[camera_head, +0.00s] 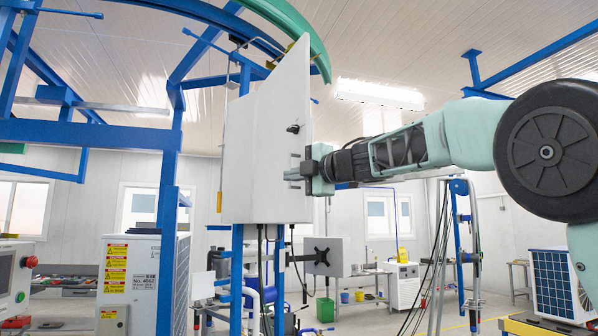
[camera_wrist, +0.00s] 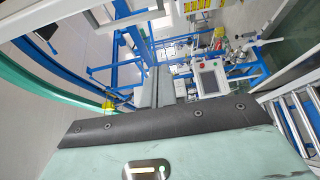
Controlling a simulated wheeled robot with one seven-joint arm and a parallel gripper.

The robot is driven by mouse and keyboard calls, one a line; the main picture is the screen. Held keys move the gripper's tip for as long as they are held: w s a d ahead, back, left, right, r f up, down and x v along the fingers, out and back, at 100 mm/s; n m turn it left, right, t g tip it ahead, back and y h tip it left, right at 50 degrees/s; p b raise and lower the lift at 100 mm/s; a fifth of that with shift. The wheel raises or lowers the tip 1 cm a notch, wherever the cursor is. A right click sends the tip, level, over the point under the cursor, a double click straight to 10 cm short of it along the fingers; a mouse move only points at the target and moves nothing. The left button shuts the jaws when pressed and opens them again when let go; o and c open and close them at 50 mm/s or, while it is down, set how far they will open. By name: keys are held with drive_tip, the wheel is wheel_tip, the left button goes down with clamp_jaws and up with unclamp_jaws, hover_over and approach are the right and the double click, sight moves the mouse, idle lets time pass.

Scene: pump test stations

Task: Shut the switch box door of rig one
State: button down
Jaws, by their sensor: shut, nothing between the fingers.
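The switch box (camera_head: 255,150) is a light grey cabinet on blue posts in the middle of the head view. A black knob (camera_head: 293,128) sits near the right edge of its broad face. I cannot tell how far its door stands from the frame. My gripper (camera_head: 291,173) is shut and empty, its fingertips pointing left in front of that face, just below the knob. Whether they touch it is unclear. In the wrist view the closed grey fingers (camera_wrist: 153,84) show beyond the dark wrist edge.
Blue frame beams and a green curved rail (camera_head: 300,30) stand around and above the box. Cables hang below it. A labelled cabinet (camera_head: 130,275) stands lower left. A smaller grey box (camera_head: 325,256) is behind. A screen panel (camera_wrist: 209,78) shows in the wrist view.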

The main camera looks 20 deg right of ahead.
drive_tip(key=w+p, duration=0.3)
drive_tip(key=w, duration=0.3)
drive_tip(key=shift+w+d, duration=0.2)
drive_tip(key=shift+d, duration=0.1)
